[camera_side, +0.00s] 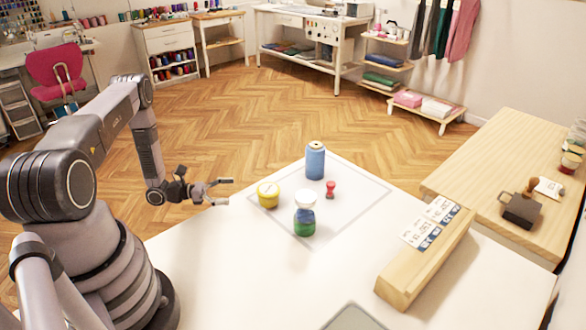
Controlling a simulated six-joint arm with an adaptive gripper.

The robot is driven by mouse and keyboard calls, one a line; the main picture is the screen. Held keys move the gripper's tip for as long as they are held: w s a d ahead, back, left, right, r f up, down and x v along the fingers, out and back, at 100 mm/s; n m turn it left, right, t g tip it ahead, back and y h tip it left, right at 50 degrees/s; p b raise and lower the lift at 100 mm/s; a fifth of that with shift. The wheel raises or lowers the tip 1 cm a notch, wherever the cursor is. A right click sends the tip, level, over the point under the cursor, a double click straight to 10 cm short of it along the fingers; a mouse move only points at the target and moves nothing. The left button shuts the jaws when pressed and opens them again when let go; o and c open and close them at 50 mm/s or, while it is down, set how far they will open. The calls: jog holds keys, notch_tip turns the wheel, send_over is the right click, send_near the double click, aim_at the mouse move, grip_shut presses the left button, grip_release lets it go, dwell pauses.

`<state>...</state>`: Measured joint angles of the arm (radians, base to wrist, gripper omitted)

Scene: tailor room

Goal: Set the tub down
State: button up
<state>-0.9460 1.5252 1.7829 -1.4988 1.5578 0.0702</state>
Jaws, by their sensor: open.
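A small round yellow tub (268,196) with a pale label stands upright on the white table, inside the left part of a thin outlined square. My gripper (220,192) is open and empty to the left of the yellow tub, with a visible gap between them. Its fingers point right, towards the tub. I cannot tell its exact height over the table.
Near the tub stand a blue cylinder (315,161), a small red piece (330,189) and a stack with white top, blue middle and green base (304,214). A wooden block with printed cards (425,255) lies at right. The front-left tabletop (240,280) is clear.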

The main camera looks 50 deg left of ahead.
jog(key=shift+s+a, duration=0.35)
jog(key=shift+s, duration=0.05)
jog(key=shift+a+r, duration=0.1)
jog(key=shift+r, duration=0.15)
jog(key=s+d+r+m+g, duration=0.1)
jog(key=d+r+m+g, duration=0.4)
jog(key=r, duration=0.3)
jog(key=s+d+r+m+g+y, duration=0.1)
jog(key=d+r+m+g, duration=0.25)
jog(key=r+m, duration=0.4)
jog(key=d+r+m+g, duration=0.4)
jog(key=r+g, duration=0.1)
jog(key=r, duration=0.5)
jog(key=s+d+r+m+t+y, duration=0.2)
jog(key=s+r+m+y, duration=0.3)
jog(key=s, duration=0.3)
jog(key=s+d+r+m+t+y, duration=0.1)
jog(key=s+r+m+t+y, duration=0.2)
jog(key=s+r+m+y, duration=0.2)
jog(key=s+r+m, duration=0.2)
jog(key=s+r, duration=0.1)
jog(key=s, duration=0.1)
jog(key=shift+d+y, duration=0.3)
jog(key=shift+d, duration=0.05)
